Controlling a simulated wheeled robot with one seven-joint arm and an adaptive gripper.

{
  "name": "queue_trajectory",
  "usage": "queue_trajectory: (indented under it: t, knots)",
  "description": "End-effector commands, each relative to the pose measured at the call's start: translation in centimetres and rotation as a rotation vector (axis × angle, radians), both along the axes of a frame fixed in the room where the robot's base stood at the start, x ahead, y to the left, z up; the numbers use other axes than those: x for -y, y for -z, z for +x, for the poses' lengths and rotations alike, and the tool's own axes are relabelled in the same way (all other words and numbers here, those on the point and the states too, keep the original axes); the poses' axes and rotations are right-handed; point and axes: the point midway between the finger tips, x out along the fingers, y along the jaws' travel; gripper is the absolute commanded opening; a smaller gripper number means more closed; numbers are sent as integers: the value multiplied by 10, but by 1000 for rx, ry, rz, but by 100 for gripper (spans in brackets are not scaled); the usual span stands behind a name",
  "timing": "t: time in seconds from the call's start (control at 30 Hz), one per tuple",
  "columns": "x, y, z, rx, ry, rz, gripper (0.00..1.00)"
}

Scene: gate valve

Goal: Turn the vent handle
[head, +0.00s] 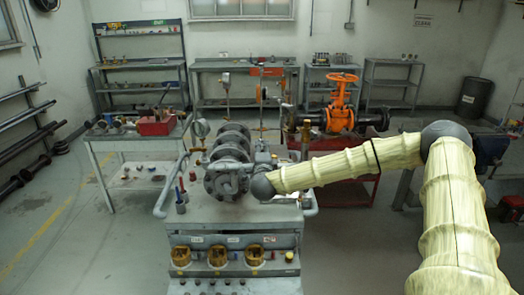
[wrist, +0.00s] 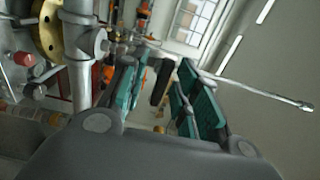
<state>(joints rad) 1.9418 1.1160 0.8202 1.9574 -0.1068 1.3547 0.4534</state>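In the wrist view, my gripper (wrist: 160,80) is open, with a teal-padded finger on each side of a gap. A short dark bar (wrist: 160,86) shows upright in the gap; I cannot tell whether either pad touches it. A thin silver rod (wrist: 265,95) with a rounded end runs out to the right beyond the right finger. A silver fitting (wrist: 95,42) on a vertical pipe stands left of the fingers. I cannot tell for sure which part is the vent handle. In the head view, the grey valve assembly (head: 227,178) sits on the cart, and my wrist hides my fingers.
The grey cart (head: 225,213) carries the assembly, with yellow-brown parts (head: 216,256) on its lower front. An orange gate valve (head: 339,105) stands on a red cart behind. A bench with a red toolbox (head: 155,124) is at left.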

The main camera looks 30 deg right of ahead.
Motion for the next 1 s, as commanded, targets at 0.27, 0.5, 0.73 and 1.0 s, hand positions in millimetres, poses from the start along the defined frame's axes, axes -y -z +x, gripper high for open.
queue_trajectory:
  t: [0.27,0.5,0.73,1.0]
  knots:
    - [0,0,0,0,0,0,13]
    - [0,0,0,0,0,0,0]
    - [-1,-1,0,-13,-1,-23,0]
    - [-1,-1,0,-88,-1,-145,0]
